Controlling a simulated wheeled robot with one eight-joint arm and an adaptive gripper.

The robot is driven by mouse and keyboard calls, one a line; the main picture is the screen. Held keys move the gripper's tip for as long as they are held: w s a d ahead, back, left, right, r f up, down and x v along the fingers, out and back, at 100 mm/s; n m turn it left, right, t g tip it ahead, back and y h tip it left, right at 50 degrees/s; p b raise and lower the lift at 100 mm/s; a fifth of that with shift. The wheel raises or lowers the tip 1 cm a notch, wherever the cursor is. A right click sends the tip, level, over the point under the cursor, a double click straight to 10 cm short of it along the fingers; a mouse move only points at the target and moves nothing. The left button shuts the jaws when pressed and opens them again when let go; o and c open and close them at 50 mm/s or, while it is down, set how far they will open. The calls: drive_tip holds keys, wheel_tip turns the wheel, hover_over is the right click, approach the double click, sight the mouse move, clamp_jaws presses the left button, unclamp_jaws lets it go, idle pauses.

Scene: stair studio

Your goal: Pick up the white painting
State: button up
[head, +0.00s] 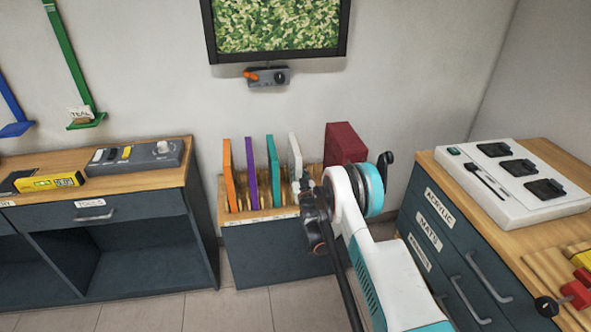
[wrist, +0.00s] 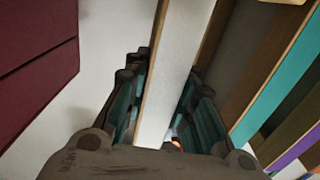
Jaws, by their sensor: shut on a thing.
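The white painting (head: 295,156) is a thin upright panel in the wooden-topped rack, between the teal panel and the dark red one. In the wrist view the white painting (wrist: 178,72) runs up between my fingers, with a light wood edge along its side. My gripper (wrist: 168,85) is shut on it, one finger on each side. In the head view my gripper (head: 306,190) is at the panel's near edge, partly hidden by my arm. The painting's lower end is hidden, so I cannot tell whether it still touches the rack.
Drawer cabinets stand left (head: 95,215) and right (head: 440,225).

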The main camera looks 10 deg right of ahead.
clamp_jaws()
drive_tip(key=shift+r, duration=0.1)
wheel_tip(320, 180, up, 20)
drive_tip(key=p, duration=0.6)
drive_tip(key=shift+p, duration=0.35)
